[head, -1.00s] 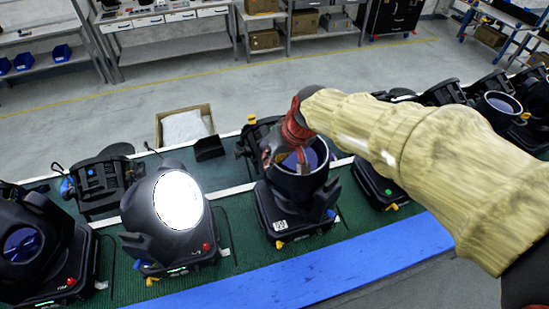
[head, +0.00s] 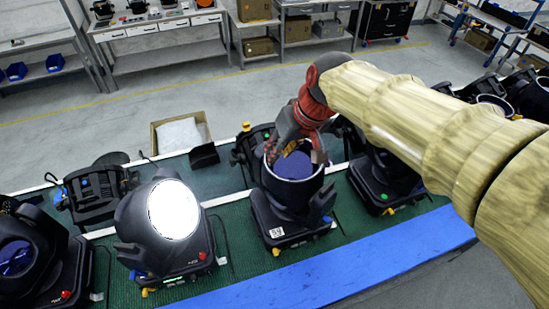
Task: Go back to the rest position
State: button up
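My gripper (head: 299,155), red and dark, points down over the open mouth of a black par can (head: 294,190) in the middle of the head view. Its two fingers look spread apart, with nothing seen between them. I cannot tell whether the fingertips are above the rim or just inside it. The can stands upright on its base, and its bluish inner face shows below the fingers. My arm comes in from the right under a pale yellowish cover.
A lit par can (head: 174,211) stands to the left, with another dark can (head: 18,255) beyond it. More units stand to the right, partly behind my arm. A blue strip (head: 350,270) edges the green bench. An open carton (head: 180,133) is behind.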

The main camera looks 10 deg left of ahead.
jog(key=shift+v, duration=1.05)
jog(key=s+d+f+m+t+h+b, duration=0.1)
jog(key=s+d+f+m+h+b, duration=0.1)
jog(key=s+d+f+b, duration=0.6)
jog(key=s+d+f+m+t+h+b, duration=0.1)
jog(key=s+d+f+m+b, duration=0.2)
jog(key=s+d+f+b, duration=0.5)
jog(key=d+f+b, duration=0.3)
jog(key=d+f, duration=0.3)
jog(key=f, duration=0.1)
jog(key=shift+s+d+m+t+h+b, duration=0.3)
jog(key=shift+s+d+h, duration=0.05)
jog(key=shift+d+h, duration=0.05)
